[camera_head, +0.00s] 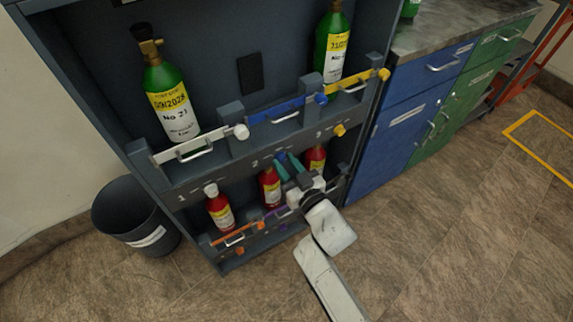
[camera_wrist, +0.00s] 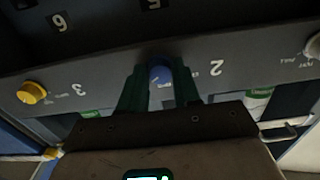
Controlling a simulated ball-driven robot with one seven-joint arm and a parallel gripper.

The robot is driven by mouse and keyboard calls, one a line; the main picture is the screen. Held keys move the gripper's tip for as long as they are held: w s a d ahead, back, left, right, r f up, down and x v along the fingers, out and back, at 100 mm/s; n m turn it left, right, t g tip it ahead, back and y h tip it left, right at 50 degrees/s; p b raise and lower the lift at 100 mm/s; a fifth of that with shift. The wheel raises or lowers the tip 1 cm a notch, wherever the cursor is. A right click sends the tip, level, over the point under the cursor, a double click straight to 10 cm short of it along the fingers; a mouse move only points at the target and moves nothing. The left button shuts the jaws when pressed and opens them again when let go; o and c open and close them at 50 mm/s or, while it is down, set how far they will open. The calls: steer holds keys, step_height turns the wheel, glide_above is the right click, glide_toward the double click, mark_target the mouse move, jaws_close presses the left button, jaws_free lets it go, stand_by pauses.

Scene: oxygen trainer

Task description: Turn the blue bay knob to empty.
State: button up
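The blue bay knob (camera_wrist: 160,73) sits on the grey shelf-front panel beside the label 2, which appears upside down in the wrist view. My gripper (camera_wrist: 160,80) has one green finger on each side of this knob. The fingers are close to it, but I cannot tell whether they press on it. In the head view my gripper (camera_head: 287,162) reaches the panel between labels 2 and 3, and its fingers hide most of the knob. The blue bay (camera_head: 275,112) above has a blue bar with a handle, and no bottle shows in it. The knob's setting is not readable.
Green bottles (camera_head: 172,100) stand in the upper outer bays, red bottles (camera_head: 220,210) in the lower row. A black bin (camera_head: 135,215) is at left, blue cabinets (camera_head: 395,140) at right. The floor in front is clear.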

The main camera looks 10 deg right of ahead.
jaws_close()
steer(key=shift+n, duration=0.3)
steer(key=n+b, duration=0.1)
steer(key=n, duration=0.4)
steer(key=n+b, duration=0.1)
steer(key=n, duration=0.5)
steer(key=shift+f, duration=0.1)
steer(key=n+b, duration=0.1)
steer(key=n, duration=0.5)
steer(key=shift+b, duration=0.35)
steer(key=n+b, duration=0.1)
steer(key=n, duration=0.5)
steer(key=shift+n, duration=0.3)
